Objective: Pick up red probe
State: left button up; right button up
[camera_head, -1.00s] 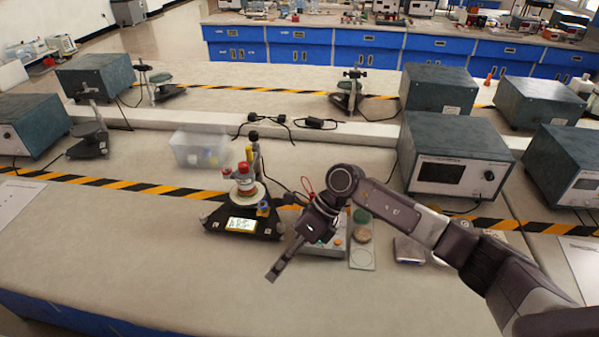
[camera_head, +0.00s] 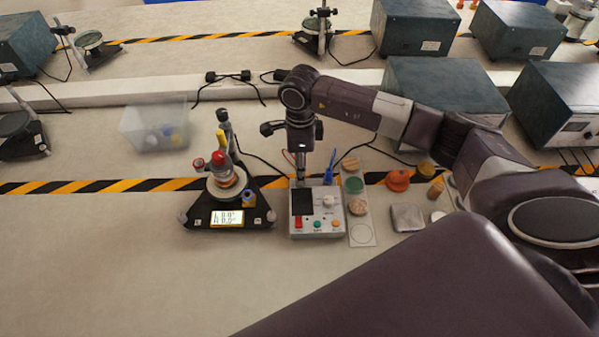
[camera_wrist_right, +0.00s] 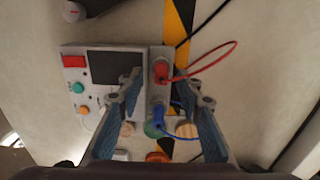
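The red probe (camera_wrist_right: 160,73) stands at the edge of a grey meter box in the right wrist view, with a red cable looping to the right. The blue probe (camera_wrist_right: 174,107) is beside it with a blue cable. My right gripper (camera_wrist_right: 160,88) is open, its fingers on either side of the red probe's line, and I cannot tell the height gap. In the head view, my right gripper (camera_head: 300,178) points down at the back of the meter box (camera_head: 317,226). It mostly hides the red probe there; a bit of red cable shows. My left gripper is not in view.
A black triangular stand with a lit display (camera_head: 228,218) is left of the meter box. A sample plate (camera_head: 361,236), an orange knob-like piece (camera_head: 398,180) and a metal block (camera_head: 407,218) are to the right. A clear bin (camera_head: 154,128) stands back left. The front bench is clear.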

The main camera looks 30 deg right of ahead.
notch_tip(320, 180, down, 2)
jog(key=shift+w+f, duration=0.1)
jog(key=shift+f, duration=0.15)
grip_shut()
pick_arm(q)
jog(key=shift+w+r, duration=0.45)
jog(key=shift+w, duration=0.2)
pick_arm(e)
jog(key=shift+r, duration=0.2)
